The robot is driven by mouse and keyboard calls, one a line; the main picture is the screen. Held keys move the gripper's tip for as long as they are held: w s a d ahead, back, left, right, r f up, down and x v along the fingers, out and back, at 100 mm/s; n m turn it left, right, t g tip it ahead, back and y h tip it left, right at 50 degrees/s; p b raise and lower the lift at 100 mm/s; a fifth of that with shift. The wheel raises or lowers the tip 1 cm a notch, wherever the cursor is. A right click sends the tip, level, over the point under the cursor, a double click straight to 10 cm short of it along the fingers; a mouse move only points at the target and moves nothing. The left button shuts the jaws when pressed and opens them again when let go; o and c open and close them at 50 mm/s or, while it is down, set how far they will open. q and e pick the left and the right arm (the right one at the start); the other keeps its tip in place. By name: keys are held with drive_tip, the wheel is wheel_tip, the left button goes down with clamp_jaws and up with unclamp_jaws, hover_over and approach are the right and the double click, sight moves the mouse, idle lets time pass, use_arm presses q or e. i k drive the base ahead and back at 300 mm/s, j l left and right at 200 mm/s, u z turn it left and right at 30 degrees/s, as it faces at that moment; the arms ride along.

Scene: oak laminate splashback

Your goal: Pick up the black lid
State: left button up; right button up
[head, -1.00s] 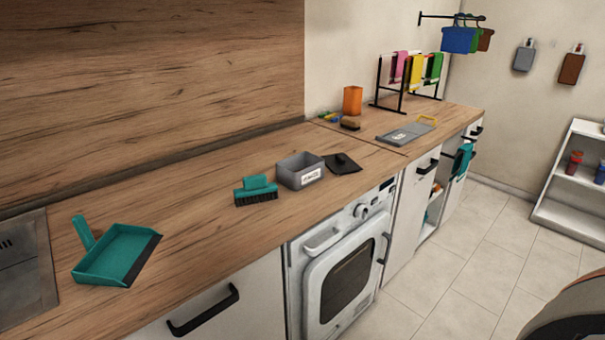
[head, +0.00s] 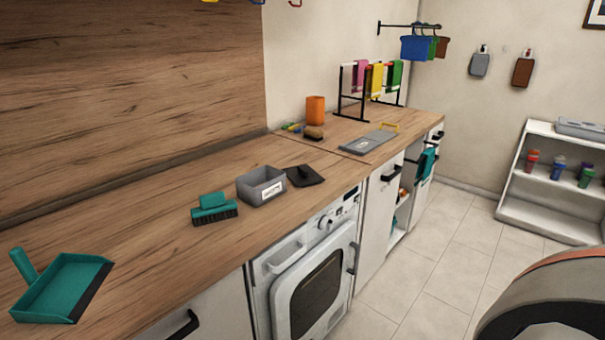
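The black lid (head: 304,176) lies flat on the wooden counter, with a small raised knob on top. It sits just right of an open grey box (head: 262,185) with a white label. Neither of my grippers shows in the head view, so nothing is seen near the lid or holding it.
A teal brush (head: 213,209) and a teal dustpan (head: 62,288) lie left of the box. A white washing machine (head: 312,285) stands below the counter. Beyond the lid are a grey board (head: 368,142), an orange cup (head: 315,109) and a drying rack (head: 341,95).

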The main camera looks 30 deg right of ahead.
sight(304, 176)
drive_tip(key=l+u, duration=0.1)
drive_tip(key=l, duration=0.55)
drive_tip(key=l+u, duration=0.15)
drive_tip(key=l, duration=0.55)
drive_tip(key=l+u, duration=0.1)
drive_tip(key=l, duration=0.55)
drive_tip(key=l+u, duration=0.15)
drive_tip(key=l, duration=0.5)
drive_tip(key=l+u, duration=0.1)
drive_tip(key=l, duration=0.55)
drive_tip(key=k+l+u, duration=0.15)
drive_tip(key=l, duration=0.5)
